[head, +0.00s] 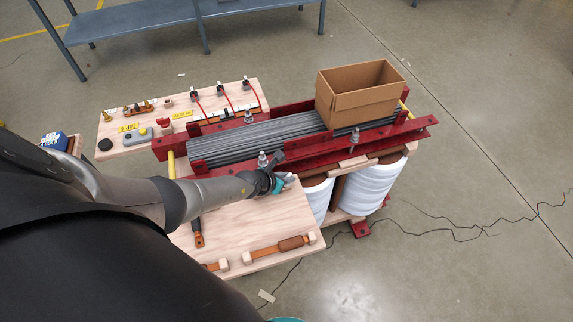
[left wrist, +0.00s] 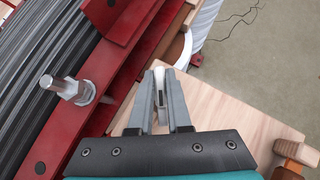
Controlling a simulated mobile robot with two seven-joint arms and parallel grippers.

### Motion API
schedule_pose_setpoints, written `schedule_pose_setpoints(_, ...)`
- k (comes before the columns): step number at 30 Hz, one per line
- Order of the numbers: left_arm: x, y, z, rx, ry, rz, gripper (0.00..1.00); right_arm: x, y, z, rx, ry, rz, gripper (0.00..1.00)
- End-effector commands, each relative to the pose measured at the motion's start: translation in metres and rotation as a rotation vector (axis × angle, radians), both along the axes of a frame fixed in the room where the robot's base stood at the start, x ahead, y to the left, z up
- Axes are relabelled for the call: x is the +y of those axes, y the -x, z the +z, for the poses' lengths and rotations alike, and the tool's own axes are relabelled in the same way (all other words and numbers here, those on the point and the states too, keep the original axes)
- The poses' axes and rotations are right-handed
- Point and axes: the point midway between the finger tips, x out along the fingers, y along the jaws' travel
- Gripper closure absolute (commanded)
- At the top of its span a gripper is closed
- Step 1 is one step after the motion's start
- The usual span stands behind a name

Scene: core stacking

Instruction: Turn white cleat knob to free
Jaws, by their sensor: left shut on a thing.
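My left gripper (head: 284,181) is at the near side of the red-framed core, over the right back corner of the wooden board. In the left wrist view its two grey fingers (left wrist: 160,78) are close together, with a small white piece, the white cleat knob (left wrist: 157,72), between their tips. The fingers hide most of the knob, so its turn angle cannot be told.
The grey core stack (head: 240,140) lies between red beams (head: 370,135) with upright bolts. An open cardboard box (head: 358,95) stands on its right end. White coils (head: 368,185) hang below. The wooden board (head: 250,220) holds tools at its front. A tool shelf (head: 150,115) lies behind.

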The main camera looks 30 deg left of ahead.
Motion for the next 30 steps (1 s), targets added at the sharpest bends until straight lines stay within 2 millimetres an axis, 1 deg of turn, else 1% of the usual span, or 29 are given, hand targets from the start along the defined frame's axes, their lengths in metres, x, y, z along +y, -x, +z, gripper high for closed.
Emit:
schedule_pose_setpoints(1, 0.003, -0.006, 0.009, -0.014, -0.001, 0.034, 1.00, 0.000, 0.000, 0.009, 0.000, 0.000, 0.000, 0.50)
schedule_pose_setpoints(6, 0.002, -0.005, 0.007, -0.012, 0.000, 0.127, 1.00, 0.000, 0.000, 0.022, 0.000, 0.000, 0.000, 0.50)
schedule_pose_setpoints(12, 0.002, -0.004, 0.006, -0.011, 0.001, 0.254, 1.00, 0.000, 0.000, 0.032, -0.001, 0.000, 0.000, 0.50)
schedule_pose_setpoints(20, 0.001, -0.004, 0.003, -0.010, 0.003, 0.447, 1.00, -0.001, 0.000, 0.032, 0.000, 0.002, 0.001, 0.50)
schedule_pose_setpoints(30, 0.000, -0.004, 0.002, -0.010, 0.003, 0.744, 1.00, -0.002, 0.000, 0.019, -0.001, 0.003, 0.001, 0.50)
